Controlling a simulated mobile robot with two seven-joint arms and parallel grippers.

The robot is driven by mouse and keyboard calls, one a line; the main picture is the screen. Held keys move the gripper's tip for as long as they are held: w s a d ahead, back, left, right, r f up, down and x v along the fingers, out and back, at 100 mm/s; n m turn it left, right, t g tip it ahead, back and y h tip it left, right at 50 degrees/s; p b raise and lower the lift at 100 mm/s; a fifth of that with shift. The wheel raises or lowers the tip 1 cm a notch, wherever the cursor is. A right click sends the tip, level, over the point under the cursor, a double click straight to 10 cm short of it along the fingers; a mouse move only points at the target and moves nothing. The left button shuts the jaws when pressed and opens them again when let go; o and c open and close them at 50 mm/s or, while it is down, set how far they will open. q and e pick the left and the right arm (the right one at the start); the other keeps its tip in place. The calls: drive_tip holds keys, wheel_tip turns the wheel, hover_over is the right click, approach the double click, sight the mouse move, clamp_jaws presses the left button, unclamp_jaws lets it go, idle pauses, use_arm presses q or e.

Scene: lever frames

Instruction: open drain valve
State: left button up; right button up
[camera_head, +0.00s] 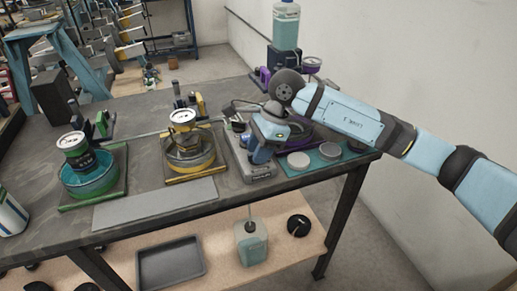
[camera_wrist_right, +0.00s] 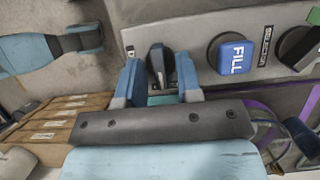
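In the right wrist view a black knob (camera_wrist_right: 160,58) sits on a grey control panel (camera_wrist_right: 198,36), beside a small, partly hidden label. I take it to be the drain valve, though the label is not fully readable. My right gripper (camera_wrist_right: 160,78) has its two blue fingers apart, one on each side of the knob; I cannot tell if they touch it. In the head view my right gripper (camera_head: 262,150) reaches down over the grey unit (camera_head: 260,174), and its fingertips and the knob are hard to make out. My left gripper is not in view.
A blue FILL button (camera_wrist_right: 232,57) is right of the knob, then another dark knob (camera_wrist_right: 300,50). On the bench, a yellow-based pot (camera_head: 190,158) and a teal pot (camera_head: 88,178) stand left, round discs (camera_head: 300,160) right. A grey tray (camera_head: 170,270) lies below.

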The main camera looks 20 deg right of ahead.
clamp_jaws()
